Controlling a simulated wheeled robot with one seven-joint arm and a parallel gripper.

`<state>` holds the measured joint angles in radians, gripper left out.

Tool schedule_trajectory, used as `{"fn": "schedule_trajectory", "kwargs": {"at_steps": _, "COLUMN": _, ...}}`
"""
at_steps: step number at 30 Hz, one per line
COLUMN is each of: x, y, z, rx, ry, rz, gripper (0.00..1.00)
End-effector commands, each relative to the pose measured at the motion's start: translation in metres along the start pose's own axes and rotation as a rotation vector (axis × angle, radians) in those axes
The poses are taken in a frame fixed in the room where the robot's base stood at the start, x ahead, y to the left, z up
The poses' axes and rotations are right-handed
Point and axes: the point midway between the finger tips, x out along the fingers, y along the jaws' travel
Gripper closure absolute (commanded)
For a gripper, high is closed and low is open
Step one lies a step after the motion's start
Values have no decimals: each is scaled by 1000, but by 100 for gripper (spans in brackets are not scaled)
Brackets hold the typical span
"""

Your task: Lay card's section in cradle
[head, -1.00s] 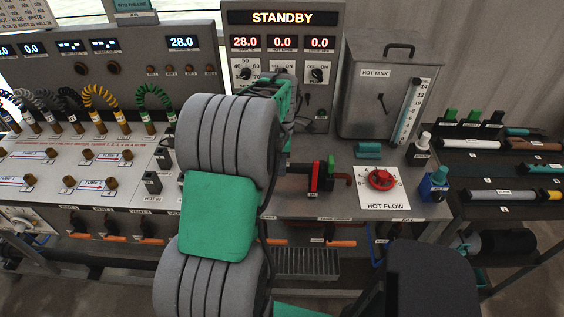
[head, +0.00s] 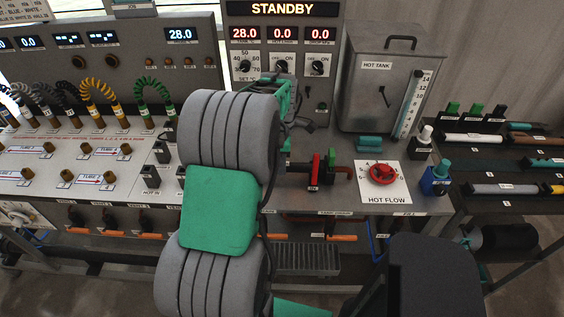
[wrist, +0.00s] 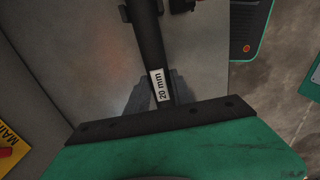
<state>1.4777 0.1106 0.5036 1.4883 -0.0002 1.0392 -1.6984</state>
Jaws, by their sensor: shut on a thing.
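A dark tube section (wrist: 146,35) with a white "20 mm" label runs up from my gripper (wrist: 160,90) in the wrist view. The grey fingers sit on both sides of it, shut on it near the label. Its far end is near the picture's top edge, over or near a pale grey surface; I cannot tell whether it touches. In the head view my arm covers the gripper and most of the section. The job card (head: 134,6) is cut off at the top and unreadable. I cannot make out the cradle for certain.
The bench carries upright hoses (head: 94,108), a red valve wheel (head: 382,172), a blue-and-teal fitting (head: 437,178) and a hot tank (head: 386,85). A rack (head: 470,151) with several tubes stands at right. The wrist view shows a yellow sign (wrist: 14,150) at left and floor (wrist: 265,95) at right.

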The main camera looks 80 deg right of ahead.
Motion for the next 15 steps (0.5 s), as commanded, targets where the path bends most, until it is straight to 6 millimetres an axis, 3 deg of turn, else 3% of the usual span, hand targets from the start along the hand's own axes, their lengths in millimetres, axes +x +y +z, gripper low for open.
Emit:
{"fn": "schedule_trajectory", "kwargs": {"at_steps": 10, "x": 0, "y": 0, "z": 0, "rx": 0, "ry": 0, "rz": 0, "gripper": 47}}
{"fn": "schedule_trajectory", "kwargs": {"at_steps": 15, "x": 0, "y": 0, "z": 0, "rx": 0, "ry": 0, "rz": 0, "gripper": 47}}
